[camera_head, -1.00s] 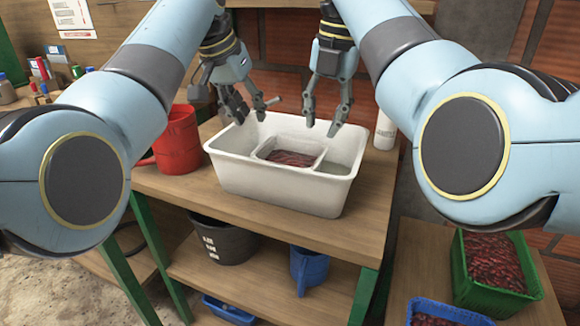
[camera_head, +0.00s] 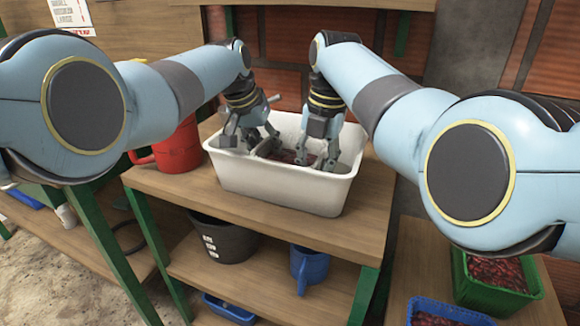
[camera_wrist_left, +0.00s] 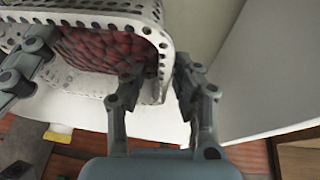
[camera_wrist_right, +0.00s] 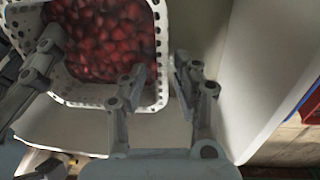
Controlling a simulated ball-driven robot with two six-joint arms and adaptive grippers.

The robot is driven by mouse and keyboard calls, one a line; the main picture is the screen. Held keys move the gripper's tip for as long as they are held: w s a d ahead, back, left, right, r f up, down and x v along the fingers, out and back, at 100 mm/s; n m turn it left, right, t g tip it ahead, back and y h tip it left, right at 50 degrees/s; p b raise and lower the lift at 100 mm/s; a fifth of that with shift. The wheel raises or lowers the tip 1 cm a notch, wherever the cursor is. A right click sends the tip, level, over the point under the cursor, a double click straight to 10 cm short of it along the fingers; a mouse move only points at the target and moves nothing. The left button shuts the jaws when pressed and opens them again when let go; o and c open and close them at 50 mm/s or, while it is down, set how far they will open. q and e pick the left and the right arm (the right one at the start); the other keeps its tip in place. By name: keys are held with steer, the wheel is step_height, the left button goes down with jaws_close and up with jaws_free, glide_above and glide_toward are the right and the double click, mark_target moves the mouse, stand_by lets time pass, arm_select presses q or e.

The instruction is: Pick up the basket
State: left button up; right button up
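The basket is white and perforated and holds red cherries (camera_head: 288,157). It sits inside a white tub (camera_head: 290,192) on the wooden table; in the head view my grippers hide most of it. Its rim shows in the left wrist view (camera_wrist_left: 132,20) and the right wrist view (camera_wrist_right: 161,55). My left gripper (camera_head: 264,146) is inside the tub at the basket's left side, its fingers apart on either side of the basket wall. My right gripper (camera_head: 318,162) is at the right side, its fingers also apart around the wall near a corner. Contact with the wall is unclear.
A red jug (camera_head: 178,150) stands left of the tub. A dark bucket (camera_head: 222,240) and blue jug (camera_head: 308,268) are on the shelf below. Green (camera_head: 490,290) and blue (camera_head: 440,308) crates of cherries are at lower right. The tub walls surround both grippers closely.

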arm_select(q)
jaws_close()
arm_select(e)
jaws_close()
